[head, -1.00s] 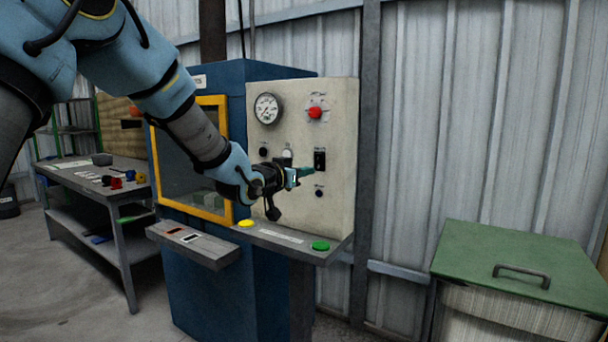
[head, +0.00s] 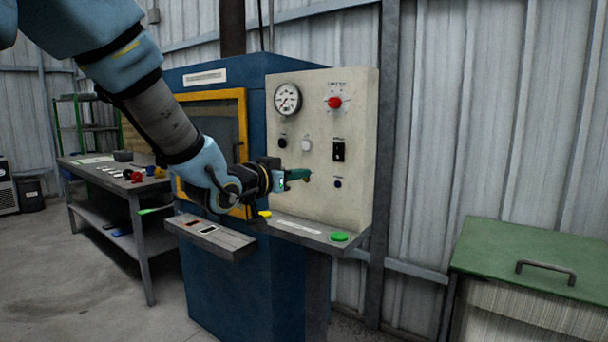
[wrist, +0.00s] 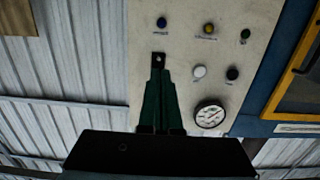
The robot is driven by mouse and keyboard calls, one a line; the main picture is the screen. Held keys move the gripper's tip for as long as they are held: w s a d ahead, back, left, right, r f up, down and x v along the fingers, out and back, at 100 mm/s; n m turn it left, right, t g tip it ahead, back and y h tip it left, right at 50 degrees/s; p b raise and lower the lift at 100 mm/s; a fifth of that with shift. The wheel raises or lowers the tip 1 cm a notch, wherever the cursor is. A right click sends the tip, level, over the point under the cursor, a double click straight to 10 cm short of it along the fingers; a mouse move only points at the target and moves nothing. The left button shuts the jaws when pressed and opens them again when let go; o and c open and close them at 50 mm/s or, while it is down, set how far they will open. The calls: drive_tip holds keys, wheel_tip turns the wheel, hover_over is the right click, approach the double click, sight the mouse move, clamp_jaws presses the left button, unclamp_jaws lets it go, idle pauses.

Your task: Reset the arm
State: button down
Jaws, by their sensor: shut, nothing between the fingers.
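My gripper (head: 300,175) is shut, with nothing between its green fingers. In the head view it stands in front of the pale control panel (head: 355,110), pointing right. I cannot tell how far its tips are from the panel. In the wrist view the shut fingers (wrist: 160,95) point up the picture, their tips just below a black switch plate (wrist: 159,60). The same switch plate (head: 339,150) shows clear of the gripper in the head view. My arm stretches in from the upper left, in front of the blue machine's yellow-framed window.
The panel carries a gauge (head: 287,98), a red knob (head: 334,102) and several small buttons. Below it a ledge holds a yellow button (head: 265,213) and a green button (head: 339,236). A green-lidded bin (head: 530,250) stands right, a workbench (head: 150,187) left.

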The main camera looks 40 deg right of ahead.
idle(0.5)
drive_tip(key=w+a+f+n+t+y+p, duration=0.1)
drive_tip(key=w+a+f+n+y, duration=0.25)
drive_tip(key=a, duration=0.55)
drive_tip(key=w+a+f+n+t+y+p, duration=0.1)
drive_tip(key=w+a+f+n+y, duration=0.25)
drive_tip(key=a, duration=0.65)
drive_tip(key=w+a+f+n+t+y+p, duration=0.1)
drive_tip(key=w+a+f+y, duration=0.25)
drive_tip(key=w+a, duration=0.4)
drive_tip(key=s+a+f+n+g+y, duration=0.1)
drive_tip(key=s+a+n+g+y, duration=0.1)
drive_tip(key=s+a, duration=0.2)
drive_tip(key=s+a+f+n+g+y+p, duration=0.1)
drive_tip(key=s+a, duration=0.4)
drive_tip(key=a, duration=0.6)
drive_tip(key=s+a+f+n+g+y+p, duration=0.1)
drive_tip(key=s+a+f+n+g+y, duration=0.1)
drive_tip(key=s+a, duration=0.3)
drive_tip(key=a, duration=0.3)
drive_tip(key=shift+s+a+n+g+y, duration=0.2)
drive_tip(key=shift+a+n+g+y, duration=0.05)
drive_tip(key=shift+n+g+y, duration=0.15)
